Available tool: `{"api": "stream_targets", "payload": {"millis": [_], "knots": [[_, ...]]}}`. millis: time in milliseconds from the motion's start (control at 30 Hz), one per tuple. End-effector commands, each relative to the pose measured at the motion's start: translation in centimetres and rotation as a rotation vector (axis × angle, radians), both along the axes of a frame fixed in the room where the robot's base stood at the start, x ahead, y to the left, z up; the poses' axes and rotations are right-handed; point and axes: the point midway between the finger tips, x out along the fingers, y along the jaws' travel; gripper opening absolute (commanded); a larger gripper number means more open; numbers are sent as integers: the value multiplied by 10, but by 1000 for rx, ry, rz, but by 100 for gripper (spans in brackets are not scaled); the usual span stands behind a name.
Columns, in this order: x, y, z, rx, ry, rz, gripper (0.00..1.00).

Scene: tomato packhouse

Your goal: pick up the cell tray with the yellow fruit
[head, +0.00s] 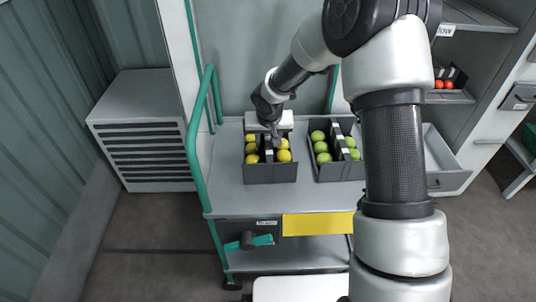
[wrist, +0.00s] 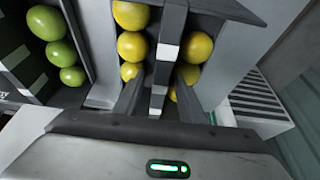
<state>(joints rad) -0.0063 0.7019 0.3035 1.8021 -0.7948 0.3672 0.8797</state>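The cell tray with the yellow fruit (head: 270,174) is a dark grey box on the cart top, with yellow round fruit in two rows either side of a raised central divider. In the wrist view the divider (wrist: 172,28) runs up the middle between the yellow fruit. My gripper (head: 274,131) is over the rear part of this tray, pointing down. In the wrist view my gripper (wrist: 160,88) is open, its two fingers on either side of the divider with gaps showing. The fingertips' depth is hard to tell.
A similar tray with green fruit (head: 340,172) stands just to the right on the cart (head: 235,198). A green rail (head: 192,140) edges the cart's left side. A grey louvred cabinet (head: 145,130) stands left. Shelves with red fruit (head: 447,85) are at right.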

Motion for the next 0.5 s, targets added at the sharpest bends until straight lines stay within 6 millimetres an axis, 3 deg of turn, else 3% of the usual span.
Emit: {"api": "stream_targets", "payload": {"millis": [200, 433, 500], "knots": [[1, 0, -1, 0, -1, 0, 38], [1, 0, 0, 0, -1, 0, 0], [1, 0, -1, 0, -1, 0, 0]]}}
